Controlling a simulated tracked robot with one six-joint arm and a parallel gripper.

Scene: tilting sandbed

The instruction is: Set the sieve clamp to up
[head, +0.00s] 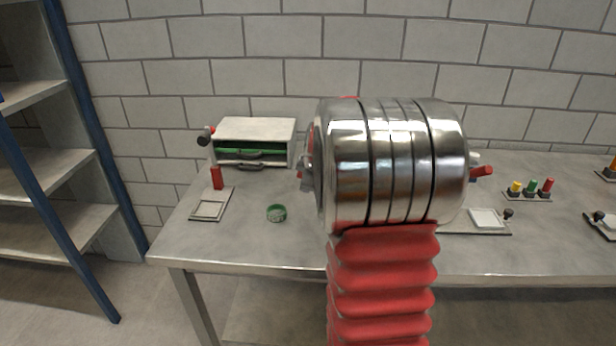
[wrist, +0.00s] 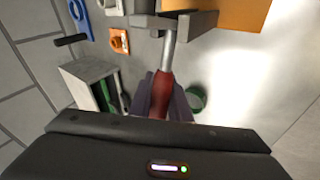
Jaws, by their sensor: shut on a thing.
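In the wrist view, my gripper (wrist: 161,100) is shut on a red handle (wrist: 160,92). A bare metal shaft runs from the handle to a grey bracket (wrist: 175,21) at the top of the picture. This looks like the sieve clamp's lever; no label is readable. The handle's lower end is hidden behind my wrist housing. In the head view my own arm covers the middle of the bench, so neither my fingers nor the gripped handle can be made out there.
Yellow, green and red knobs (head: 532,187) stand at right. The bench's front left is clear.

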